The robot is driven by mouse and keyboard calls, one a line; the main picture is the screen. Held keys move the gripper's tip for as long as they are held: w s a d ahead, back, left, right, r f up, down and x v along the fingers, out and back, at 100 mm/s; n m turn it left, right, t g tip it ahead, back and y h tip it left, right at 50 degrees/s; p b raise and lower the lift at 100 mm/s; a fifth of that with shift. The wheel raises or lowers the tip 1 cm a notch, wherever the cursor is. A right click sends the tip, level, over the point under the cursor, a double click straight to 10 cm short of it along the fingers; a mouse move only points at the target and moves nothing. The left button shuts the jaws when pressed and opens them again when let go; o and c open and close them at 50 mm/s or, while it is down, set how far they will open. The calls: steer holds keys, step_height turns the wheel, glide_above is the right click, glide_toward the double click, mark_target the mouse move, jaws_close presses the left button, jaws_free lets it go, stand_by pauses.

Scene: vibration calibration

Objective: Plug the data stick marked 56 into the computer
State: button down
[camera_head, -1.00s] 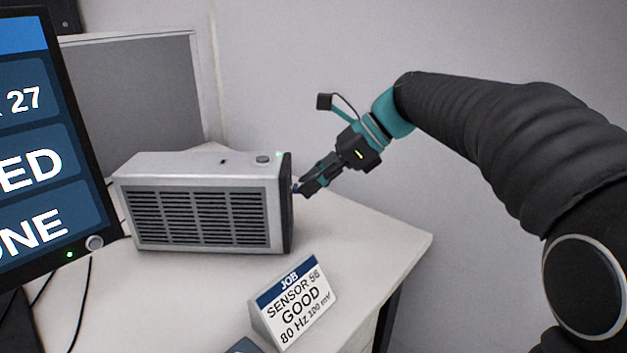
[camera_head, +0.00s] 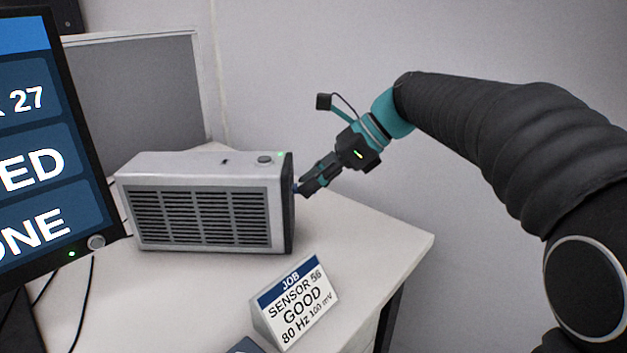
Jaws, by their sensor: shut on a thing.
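The computer (camera_head: 205,218) is a silver-grey box with a slotted vent front and a dark right end face, standing on the white desk. My gripper (camera_head: 303,189) is at that right end face, reaching in from the right and tilted down. Its jaws are shut on a small blue piece (camera_head: 296,188), which I take to be the data stick. Only a sliver of it shows between the fingertips and the computer. Its marking is hidden. The stick's end meets the dark face or is very close to it; I cannot tell how deep it sits.
A job card (camera_head: 295,303) reading "SENSOR 56 GOOD 80 Hz 100 mV" stands at the front of the desk (camera_head: 385,240). A monitor (camera_head: 40,150) fills the left edge. A grey panel (camera_head: 135,90) is behind the computer. The desk's right side is clear.

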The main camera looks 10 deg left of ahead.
steer(key=c, duration=0.9)
jaws_free()
steer(key=shift+c, duration=0.2)
steer(key=shift+r, duration=0.1)
steer(key=shift+v, duration=2.45)
